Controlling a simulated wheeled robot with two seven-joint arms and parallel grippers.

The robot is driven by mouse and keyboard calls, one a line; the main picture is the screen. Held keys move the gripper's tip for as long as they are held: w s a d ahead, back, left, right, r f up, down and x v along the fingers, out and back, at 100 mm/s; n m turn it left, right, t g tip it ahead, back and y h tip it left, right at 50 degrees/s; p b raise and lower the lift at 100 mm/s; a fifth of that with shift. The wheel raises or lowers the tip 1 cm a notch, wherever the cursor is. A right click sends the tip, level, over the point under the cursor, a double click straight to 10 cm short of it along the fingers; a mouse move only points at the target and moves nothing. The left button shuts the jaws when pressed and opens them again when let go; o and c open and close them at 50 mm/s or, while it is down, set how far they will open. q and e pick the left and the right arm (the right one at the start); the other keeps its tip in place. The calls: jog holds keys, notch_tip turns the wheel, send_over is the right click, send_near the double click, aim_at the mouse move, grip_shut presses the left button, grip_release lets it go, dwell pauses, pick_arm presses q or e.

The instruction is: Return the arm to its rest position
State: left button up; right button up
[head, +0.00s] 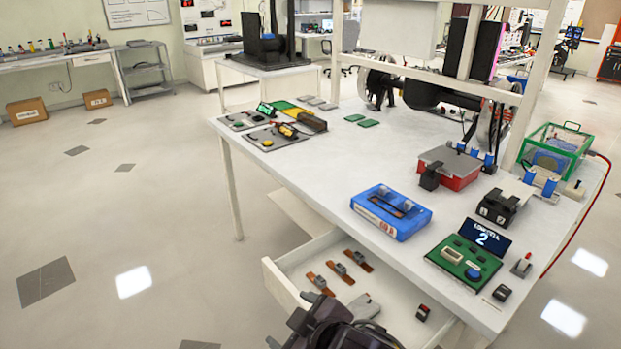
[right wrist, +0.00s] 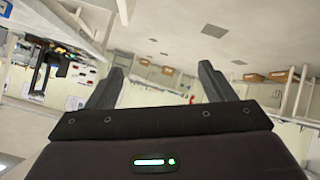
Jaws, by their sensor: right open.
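My right gripper (head: 300,322) shows at the bottom middle of the head view, in front of and over the edge of the open drawer (head: 283,287). In the right wrist view its two dark fingers stand wide apart with nothing between them (right wrist: 162,75). That view looks out sideways into the room, with the floor and far benches beyond the fingers. My right arm is mostly cut off by the bottom edge of the head view. My left arm and gripper do not show in the head view.
The white table (head: 330,150) carries a blue box (head: 391,211), a green panel (head: 463,262) and a red-and-grey box (head: 450,167). The floor left of the table is clear.

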jog(key=s+d+f+m+g+h, duration=0.2)
jog(key=s+d+f+m, duration=0.15)
jog(key=d, duration=0.45)
jog(key=s+d+f+m+g+h, duration=0.25)
jog(key=s+d+f, duration=0.2)
jog(key=d, duration=0.25)
jog(key=s+d+f+m+g+h, duration=0.1)
jog(key=s+d+f+m+h, duration=0.2)
jog(key=d, duration=0.5)
notch_tip(320, 180, down, 28)
jog(key=s+m+g+y, duration=0.1)
jog(key=s, duration=0.1)
jog(key=s+d+f+g, duration=0.1)
jog(key=s+d+f, duration=0.1)
jog(key=s+f, duration=1.8)
jog(key=shift+s+d, duration=0.2)
jog(key=shift+d, duration=0.2)
jog(key=shift+f, duration=0.1)
